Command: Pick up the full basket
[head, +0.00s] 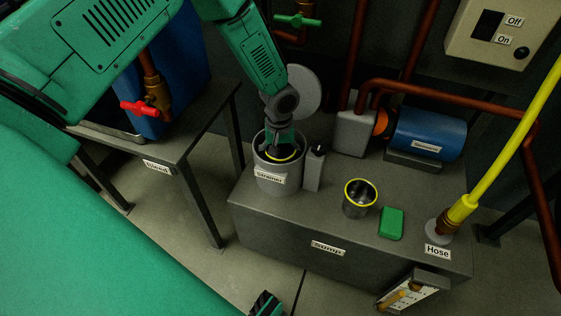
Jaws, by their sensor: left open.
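A grey cylinder labelled "Strainer" (277,176) stands open on the sump top. Inside it shows part of a yellow-rimmed basket (283,157); its contents are too dark to make out. My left gripper (280,148) points down into the strainer's mouth, over that basket, and is open. Its fingertips are partly hidden, and I cannot tell whether they touch the basket. A second yellow-rimmed metal basket (359,199) stands upright on the sump top to the right and looks empty. A small green and black part at the bottom edge may be my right gripper (265,304).
The sump (290,235) carries a grey post (314,168) beside the strainer, a green block (391,223), a blue motor (427,134) and a yellow hose (500,150). A round grey disc (305,90) stands behind my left gripper. The "Bleed" table (190,130) is at left.

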